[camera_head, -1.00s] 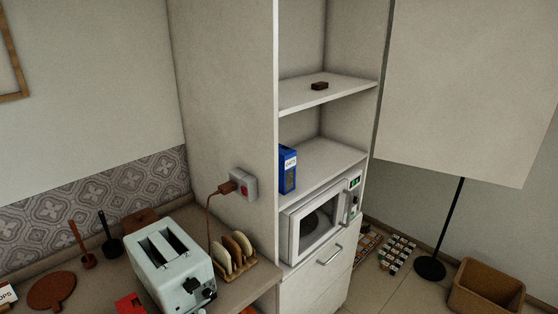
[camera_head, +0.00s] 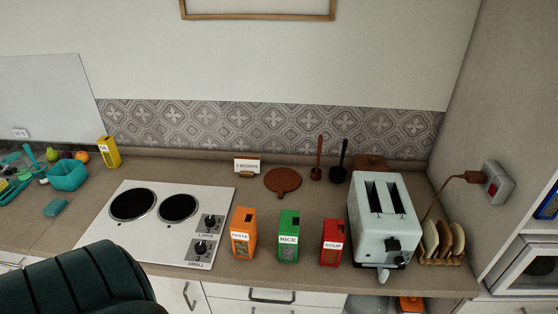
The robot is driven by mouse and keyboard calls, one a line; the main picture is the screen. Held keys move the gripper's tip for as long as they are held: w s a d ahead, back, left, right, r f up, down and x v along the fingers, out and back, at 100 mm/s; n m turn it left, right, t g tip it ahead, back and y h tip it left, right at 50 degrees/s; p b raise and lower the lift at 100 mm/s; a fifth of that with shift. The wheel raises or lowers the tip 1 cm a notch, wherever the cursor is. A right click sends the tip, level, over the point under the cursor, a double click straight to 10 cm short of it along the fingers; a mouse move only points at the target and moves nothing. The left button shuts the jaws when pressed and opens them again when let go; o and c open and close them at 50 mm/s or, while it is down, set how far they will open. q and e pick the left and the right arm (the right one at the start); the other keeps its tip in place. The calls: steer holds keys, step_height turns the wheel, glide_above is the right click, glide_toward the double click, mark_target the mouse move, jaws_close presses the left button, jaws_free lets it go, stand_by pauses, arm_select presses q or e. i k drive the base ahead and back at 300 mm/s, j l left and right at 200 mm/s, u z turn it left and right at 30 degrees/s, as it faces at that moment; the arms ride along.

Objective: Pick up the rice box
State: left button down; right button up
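The rice box (camera_head: 288,237) is a green box with a label reading RICE. It stands upright on the counter near its front edge, between the orange pasta box (camera_head: 243,234) and the red soup box (camera_head: 331,242). It is apart from both and fully visible. Neither of my grippers is in view.
A white cooktop (camera_head: 160,222) lies left of the boxes. A dark green chair back (camera_head: 80,282) rises before the counter at lower left.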

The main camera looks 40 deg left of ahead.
mark_target(288, 224)
steer(key=u, duration=1.25)
